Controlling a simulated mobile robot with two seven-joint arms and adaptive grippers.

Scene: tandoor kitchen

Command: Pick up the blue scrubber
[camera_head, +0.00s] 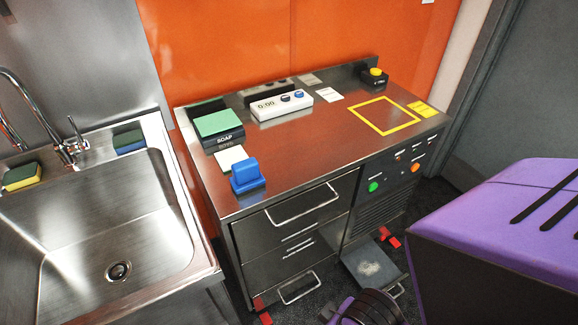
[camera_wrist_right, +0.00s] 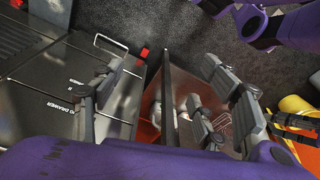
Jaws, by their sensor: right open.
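A blue block with a raised grip (camera_head: 247,175), which looks like the blue scrubber, stands on the front left part of the steel counter (camera_head: 290,150). A blue sponge with a dark green top (camera_head: 129,142) lies on the back rim of the sink. My right gripper (camera_wrist_right: 160,75) is open and empty in the right wrist view, with its fingers apart beside the drawer fronts, away from the blue block. The blue block does not show in the right wrist view. My left gripper is not in view.
A soap box with a green top (camera_head: 219,125), a white card (camera_head: 231,159) and a white timer (camera_head: 281,105) stand near the blue block. A yellow-framed square (camera_head: 384,115) marks the right side. The sink (camera_head: 115,220) is left. A drawer handle (camera_head: 302,206) juts out in front.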

